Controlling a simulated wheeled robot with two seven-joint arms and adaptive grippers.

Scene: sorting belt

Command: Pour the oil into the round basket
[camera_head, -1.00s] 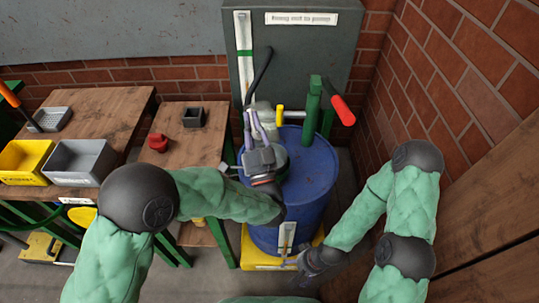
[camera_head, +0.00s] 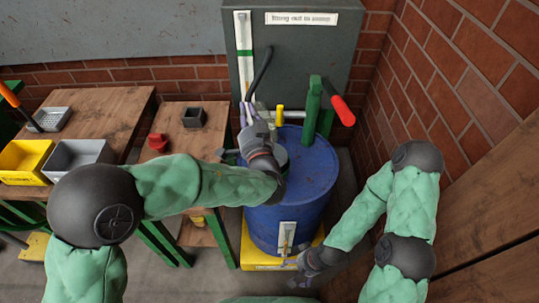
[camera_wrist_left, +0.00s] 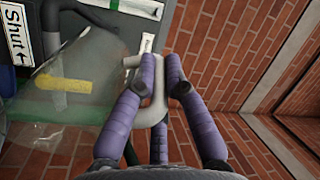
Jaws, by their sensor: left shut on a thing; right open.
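My left gripper (camera_head: 247,112) is above the back left part of the blue drum (camera_head: 309,185). In the left wrist view its purple fingers (camera_wrist_left: 160,82) are shut on the pale grey handle (camera_wrist_left: 152,112) of a translucent jug (camera_wrist_left: 92,62). In the head view my gripper and arm hide most of the jug. I cannot tell the oil level in it. A dark green round rim, possibly the round basket (camera_head: 281,158), shows on the drum top, partly behind my left wrist. My right gripper (camera_head: 292,272) is open and empty, low at the drum's front.
A green post with a red handle (camera_head: 342,110) stands at the drum's back right. A grey cabinet (camera_head: 300,60) is behind. A wooden bench at left bears a red item (camera_head: 157,142) and a dark square box (camera_head: 193,117). The drum stands on a yellow base (camera_head: 262,261).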

